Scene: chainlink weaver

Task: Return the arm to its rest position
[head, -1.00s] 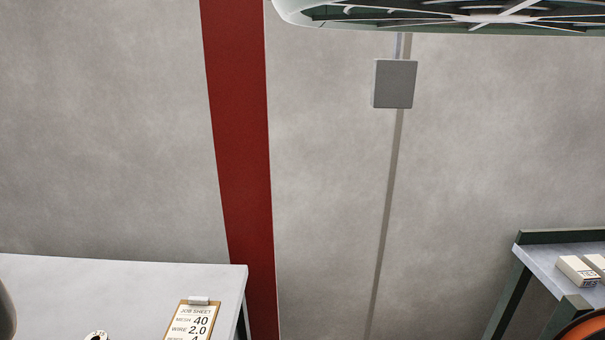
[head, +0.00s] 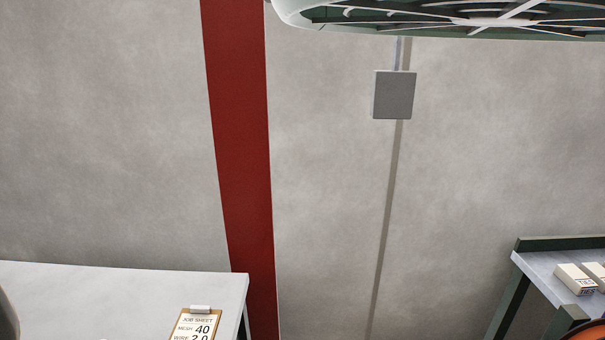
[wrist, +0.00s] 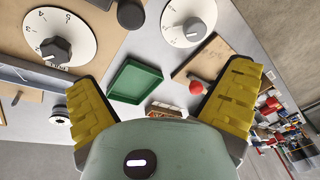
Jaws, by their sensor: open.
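My gripper (wrist: 160,108) shows in the wrist view with its two yellow ridged fingers spread wide apart. It is open, and nothing is between the fingers. Beyond it lies a grey table top (wrist: 135,55) with a green tray (wrist: 134,80), two white dials (wrist: 60,37) with dark knobs, and a small red knob or ball (wrist: 196,88). The gripper does not show in the head view. A dark rounded shape at the lower left edge there is cut off and I cannot tell what it is.
In the head view, a white table (head: 120,300) carries a job sheet clipboard (head: 199,325). A shelf (head: 535,266) with small boxes (head: 574,279) stands at right. A red post (head: 238,150) and grey box (head: 394,94) are on the wall. A large round frame (head: 440,14) hangs overhead.

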